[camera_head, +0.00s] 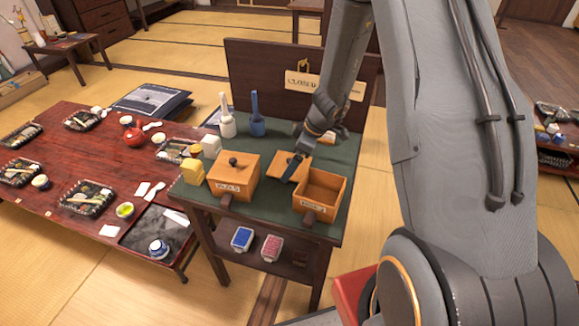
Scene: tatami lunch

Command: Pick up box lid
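A small orange-brown wooden box lid (281,158) lies on the green top of a small dark table (260,207). An open wooden box (320,188) stands to its right, without a lid on it. A similar wooden box (231,183) with its knobbed lid on stands to the left. My gripper (291,173) reaches down at the loose lid and covers part of it. A dark finger lies in front of the lid. I cannot tell whether the fingers touch it or how far apart they are.
Yellow blocks (193,172), a white bottle (227,118) and a blue bottle (257,118) stand on the small table. A dark back panel with a hanging sign (322,84) rises behind. A low red table (75,180) with dishes is at the left.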

